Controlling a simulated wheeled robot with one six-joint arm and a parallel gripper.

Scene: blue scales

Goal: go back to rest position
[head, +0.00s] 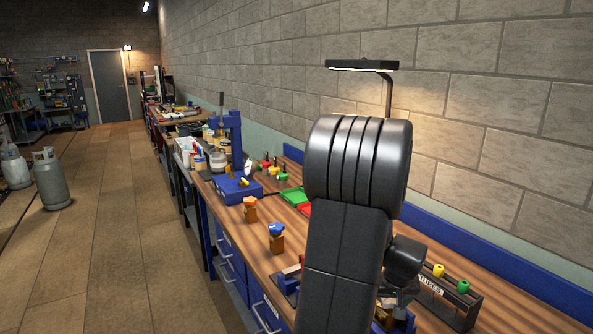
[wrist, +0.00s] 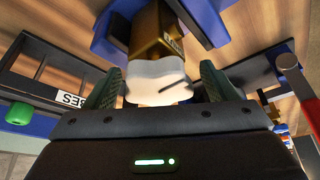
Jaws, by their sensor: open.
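In the wrist view my gripper (wrist: 157,80) is open, with one dark green finger on each side of a white cap. The cap (wrist: 153,78) tops a brown jar (wrist: 152,32) with a small label. The jar stands at a blue holder (wrist: 108,28); I cannot tell whether the fingers touch the cap. In the head view my arm covers most of the gripper, which is low over the right part of the bench.
A rack marked TUBES (head: 449,301) holds yellow-capped and green-capped tubes near the wall. Jars with orange (head: 250,209) and blue (head: 276,238) lids stand on the wooden bench (head: 247,241). Blue scales (head: 236,189) are further back. A lamp (head: 362,65) rises behind my arm.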

